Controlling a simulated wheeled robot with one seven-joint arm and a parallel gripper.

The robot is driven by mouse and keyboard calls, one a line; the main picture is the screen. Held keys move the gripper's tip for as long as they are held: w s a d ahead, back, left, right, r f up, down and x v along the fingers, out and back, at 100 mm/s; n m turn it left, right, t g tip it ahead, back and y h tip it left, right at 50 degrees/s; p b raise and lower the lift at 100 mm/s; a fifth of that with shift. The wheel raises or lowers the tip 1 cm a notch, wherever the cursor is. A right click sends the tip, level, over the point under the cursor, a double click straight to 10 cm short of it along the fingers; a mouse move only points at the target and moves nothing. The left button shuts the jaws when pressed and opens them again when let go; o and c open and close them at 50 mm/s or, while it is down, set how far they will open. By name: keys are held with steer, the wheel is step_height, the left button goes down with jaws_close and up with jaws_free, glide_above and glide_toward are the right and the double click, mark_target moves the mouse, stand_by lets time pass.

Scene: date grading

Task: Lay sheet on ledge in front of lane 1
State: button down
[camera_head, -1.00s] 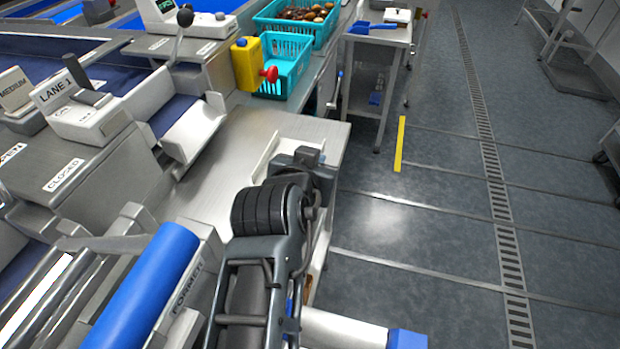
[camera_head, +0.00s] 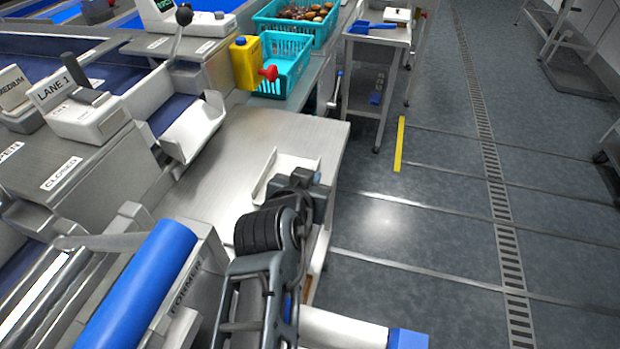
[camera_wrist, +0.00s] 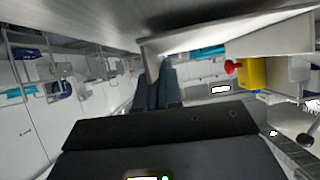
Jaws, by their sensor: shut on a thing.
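A white sheet with turned-up edges (camera_head: 266,179) is just over the right part of the steel ledge (camera_head: 228,150). My gripper (camera_head: 303,179) is shut on the sheet's near right side; my wrist hides part of it. In the wrist view the sheet (camera_wrist: 225,38) spans the upper right, beyond my dark fingers (camera_wrist: 158,92). I cannot tell whether the sheet touches the ledge. The lane 1 unit (camera_head: 88,115) stands at the left, with a white chute (camera_head: 193,128) opening toward the ledge.
A blue roller (camera_head: 140,290) on a former is at the near left. A yellow box with a red knob (camera_head: 246,63) and turquoise crates (camera_head: 284,70) stand at the back. The ledge between chute and sheet is clear. Open floor (camera_head: 440,220) lies to the right.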

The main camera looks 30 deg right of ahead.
steer(key=shift+f, duration=0.3)
steer(key=c, duration=1.3)
jaws_free()
steer(key=shift+r, duration=0.35)
steer(key=b+v, duration=0.1)
steer(key=v, duration=1.1)
steer(key=shift+r+b, duration=0.2)
steer(key=shift+b, duration=0.1)
